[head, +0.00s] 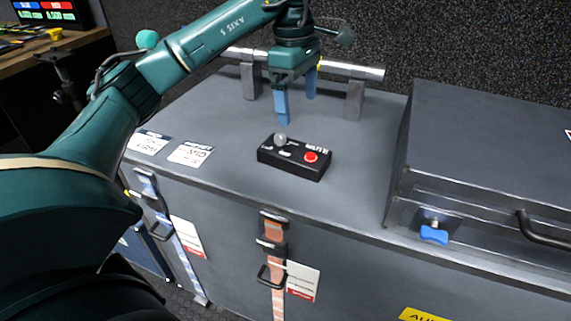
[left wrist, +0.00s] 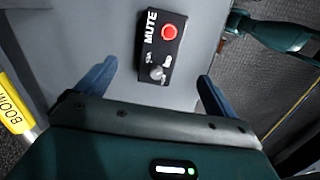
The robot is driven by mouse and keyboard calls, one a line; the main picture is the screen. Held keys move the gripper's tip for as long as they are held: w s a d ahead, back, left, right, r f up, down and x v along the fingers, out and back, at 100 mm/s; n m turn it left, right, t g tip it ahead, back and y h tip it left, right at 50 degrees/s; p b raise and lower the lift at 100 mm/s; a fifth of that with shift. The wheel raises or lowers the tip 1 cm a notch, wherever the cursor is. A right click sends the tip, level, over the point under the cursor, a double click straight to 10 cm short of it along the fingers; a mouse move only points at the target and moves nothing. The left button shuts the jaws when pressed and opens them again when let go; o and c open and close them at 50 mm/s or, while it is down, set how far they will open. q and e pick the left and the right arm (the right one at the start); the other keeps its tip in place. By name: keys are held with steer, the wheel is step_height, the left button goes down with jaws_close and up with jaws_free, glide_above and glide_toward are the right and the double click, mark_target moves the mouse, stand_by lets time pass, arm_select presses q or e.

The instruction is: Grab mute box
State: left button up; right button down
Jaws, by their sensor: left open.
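The mute box (head: 294,157) is a small black box with a red button and a grey knob, lying flat on top of a grey equipment case (head: 225,110). In the left wrist view the mute box (left wrist: 161,48) shows its white MUTE lettering, with the knob end nearer my gripper. My left gripper (head: 297,105) is open, its blue fingers pointing down above and just behind the box. In the left wrist view the left gripper (left wrist: 160,85) has its fingers on either side of the box's line, apart from it. My right gripper is not seen.
A metal bar (head: 345,69) on two posts runs behind the gripper. A dark hard case (head: 480,150) with a blue latch stands at the right. Paper labels (head: 191,154) lie at the left of the case top. The surface around the box is clear.

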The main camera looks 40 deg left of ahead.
arm_select(q)
steer(key=a+f+y, duration=0.1)
steer(key=a, duration=0.1)
steer(key=b, duration=0.2)
glide_above(290, 149)
steer(key=f, duration=0.6)
steer(key=shift+a, duration=0.3)
steer(key=shift+f, duration=0.7)
steer(key=f, duration=0.1)
steer(key=f+b, duration=0.1)
steer(key=f, duration=0.1)
steer(key=shift+d+f, duration=0.25)
steer(key=shift+f, duration=0.05)
steer(key=shift+f+b, duration=0.3)
steer(key=shift+f, duration=0.2)
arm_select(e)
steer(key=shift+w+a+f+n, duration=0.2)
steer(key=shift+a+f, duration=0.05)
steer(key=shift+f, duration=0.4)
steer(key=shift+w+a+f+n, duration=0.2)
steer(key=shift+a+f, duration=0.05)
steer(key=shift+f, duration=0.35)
arm_select(q)
steer(key=shift+r, duration=0.1)
steer(key=c, duration=1.2)
